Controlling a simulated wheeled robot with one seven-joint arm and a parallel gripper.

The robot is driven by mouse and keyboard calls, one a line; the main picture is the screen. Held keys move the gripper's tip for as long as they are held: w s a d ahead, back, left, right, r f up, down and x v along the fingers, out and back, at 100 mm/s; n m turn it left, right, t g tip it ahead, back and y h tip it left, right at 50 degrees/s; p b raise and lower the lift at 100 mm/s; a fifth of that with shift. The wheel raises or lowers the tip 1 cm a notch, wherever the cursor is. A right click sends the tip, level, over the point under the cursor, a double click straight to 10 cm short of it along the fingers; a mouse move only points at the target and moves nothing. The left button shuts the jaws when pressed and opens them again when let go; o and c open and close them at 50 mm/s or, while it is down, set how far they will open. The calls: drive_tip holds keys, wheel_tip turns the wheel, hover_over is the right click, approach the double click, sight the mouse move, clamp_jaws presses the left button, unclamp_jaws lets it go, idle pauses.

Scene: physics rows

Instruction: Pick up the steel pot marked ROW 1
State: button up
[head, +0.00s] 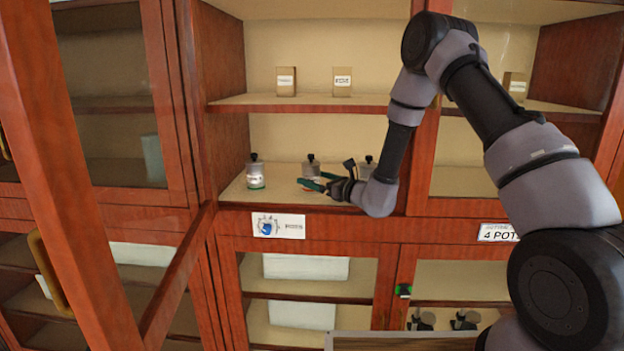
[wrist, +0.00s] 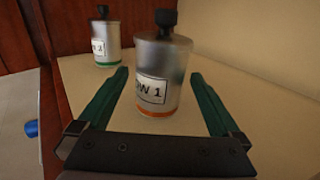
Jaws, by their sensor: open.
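The steel pot marked ROW 1 (wrist: 162,75) stands upright in the wrist view, with a black knob on top and an orange band at its base. The first letter of its label is cut off. In the head view the pot (head: 311,167) is partly hidden by my gripper (head: 313,183). My gripper also shows in the wrist view (wrist: 158,95), open, with one green finger on each side of the pot's lower part.
A pot with a green band (head: 255,174) stands left on the same shelf (head: 290,200); its label reads ROW 2 in part. Another pot (head: 370,166) stands right, behind my arm. Small boxes (head: 286,81) sit on the shelf above. An open door frame (head: 75,170) is at left.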

clamp_jaws()
drive_tip(key=shift+r, duration=0.1)
